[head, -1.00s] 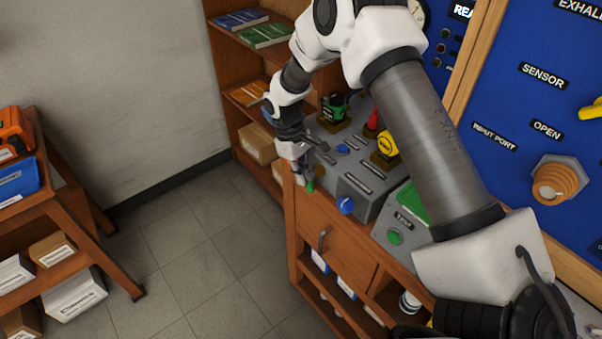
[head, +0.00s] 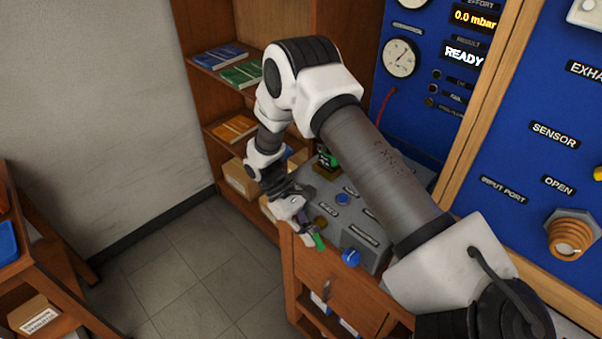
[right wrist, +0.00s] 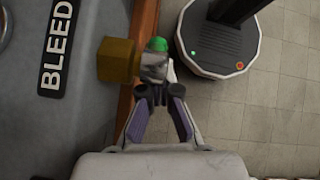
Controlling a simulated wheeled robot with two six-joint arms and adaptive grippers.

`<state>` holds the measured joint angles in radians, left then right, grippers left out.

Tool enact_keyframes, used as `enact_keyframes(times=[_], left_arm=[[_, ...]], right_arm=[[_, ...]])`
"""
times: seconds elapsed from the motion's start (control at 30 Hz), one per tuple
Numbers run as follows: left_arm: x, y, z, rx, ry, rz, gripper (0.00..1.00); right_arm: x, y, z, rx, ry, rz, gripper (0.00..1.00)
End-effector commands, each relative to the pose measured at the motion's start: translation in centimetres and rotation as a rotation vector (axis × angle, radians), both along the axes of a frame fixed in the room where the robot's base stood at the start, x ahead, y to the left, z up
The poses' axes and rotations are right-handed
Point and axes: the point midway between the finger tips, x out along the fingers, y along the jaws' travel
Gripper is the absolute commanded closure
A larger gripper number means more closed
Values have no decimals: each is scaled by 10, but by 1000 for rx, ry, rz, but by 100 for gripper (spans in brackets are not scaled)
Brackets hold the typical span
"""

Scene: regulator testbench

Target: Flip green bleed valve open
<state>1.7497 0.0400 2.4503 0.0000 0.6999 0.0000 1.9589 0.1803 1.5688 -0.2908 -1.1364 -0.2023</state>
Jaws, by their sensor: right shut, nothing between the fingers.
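The green bleed valve has a brass body (right wrist: 118,60) on the side of the grey bench unit, beside the "BLEED" label in the right wrist view. Its green-tipped lever (right wrist: 157,44) points away from the body, out past the bench edge. The green tip also shows in the head view (head: 319,241). My right gripper (right wrist: 161,92) is shut and empty. Its fingertips are right at the lever's grey part, just short of the green tip; I cannot tell whether they touch. In the head view the right gripper (head: 308,234) partly covers the valve. My left gripper is not in view.
A blue knob (head: 350,257) sits on the unit's front, close to the valve. The grey unit (head: 372,240) stands on a wooden cabinet (head: 322,268). Shelves (head: 205,75) with books and boxes stand behind. Open floor (head: 205,270) lies to the left.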

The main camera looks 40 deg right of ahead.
Motion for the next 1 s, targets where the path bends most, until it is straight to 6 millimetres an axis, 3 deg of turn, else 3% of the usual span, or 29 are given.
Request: enact_keyframes(times=[1.0], left_arm=[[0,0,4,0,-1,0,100]], right_arm=[[-6,-1,-2,0,-3,0,100]])
